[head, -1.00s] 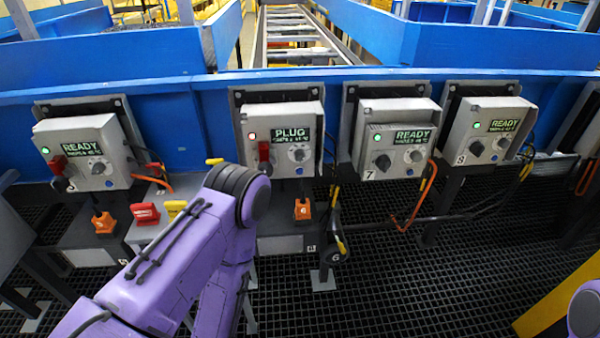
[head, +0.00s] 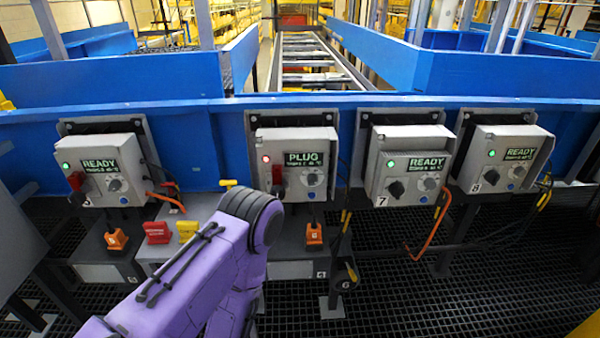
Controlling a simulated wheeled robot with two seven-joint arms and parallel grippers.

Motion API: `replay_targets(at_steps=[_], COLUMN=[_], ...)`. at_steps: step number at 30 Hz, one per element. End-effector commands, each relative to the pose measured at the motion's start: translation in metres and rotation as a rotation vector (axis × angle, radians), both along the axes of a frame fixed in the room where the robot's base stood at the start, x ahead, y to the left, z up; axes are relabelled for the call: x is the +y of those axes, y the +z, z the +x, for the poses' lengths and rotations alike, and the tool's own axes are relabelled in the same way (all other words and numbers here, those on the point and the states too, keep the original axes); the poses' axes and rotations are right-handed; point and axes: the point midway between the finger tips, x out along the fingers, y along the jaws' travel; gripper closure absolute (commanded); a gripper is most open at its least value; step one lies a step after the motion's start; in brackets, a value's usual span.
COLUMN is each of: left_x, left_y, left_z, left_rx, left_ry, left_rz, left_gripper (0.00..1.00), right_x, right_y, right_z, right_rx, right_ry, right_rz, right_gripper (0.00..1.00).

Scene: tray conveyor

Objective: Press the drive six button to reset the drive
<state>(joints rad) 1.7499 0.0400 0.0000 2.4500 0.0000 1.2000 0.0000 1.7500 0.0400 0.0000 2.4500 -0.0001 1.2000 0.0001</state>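The drive box with the PLUG display (head: 293,143) hangs second from left on the blue conveyor frame. Its indicator light (head: 266,158) is red. A red piece (head: 278,176) sits over its dark left switch. A grey knob (head: 314,179) is on its right, with a small blue button (head: 311,195) below it. The digit on this box cannot be read; a dark connector hanging below right bears a 6 (head: 347,283). My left arm rises from the bottom in front of the boxes, its bend just below left of the PLUG box. Neither gripper shows.
Neighbouring drive boxes, one at left (head: 100,140), box 7 (head: 412,145) and box 8 (head: 510,145), show READY with green lights. Orange plugs (head: 314,235), red and yellow tags (head: 157,232) and hanging cables (head: 428,240) are below. The floor is dark grating (head: 440,300).

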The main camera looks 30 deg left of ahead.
Motion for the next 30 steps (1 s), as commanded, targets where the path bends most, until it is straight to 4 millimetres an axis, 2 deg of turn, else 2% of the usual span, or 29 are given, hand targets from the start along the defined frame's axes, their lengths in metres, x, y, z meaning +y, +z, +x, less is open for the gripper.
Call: replay_targets(at_steps=[1, 3, 4, 30], left_x=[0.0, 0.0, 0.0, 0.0], left_y=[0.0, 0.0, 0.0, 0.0], left_z=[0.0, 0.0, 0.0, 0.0], left_rx=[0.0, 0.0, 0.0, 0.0], left_ry=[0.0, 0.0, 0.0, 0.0], left_rz=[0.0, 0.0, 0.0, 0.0], left_gripper=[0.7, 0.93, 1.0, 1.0], right_x=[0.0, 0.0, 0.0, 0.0], right_y=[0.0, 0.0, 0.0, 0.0], right_z=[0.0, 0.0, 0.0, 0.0], right_rx=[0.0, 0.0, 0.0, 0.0], right_ry=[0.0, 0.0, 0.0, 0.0], right_rz=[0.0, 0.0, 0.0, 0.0], right_gripper=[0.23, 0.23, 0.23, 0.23])
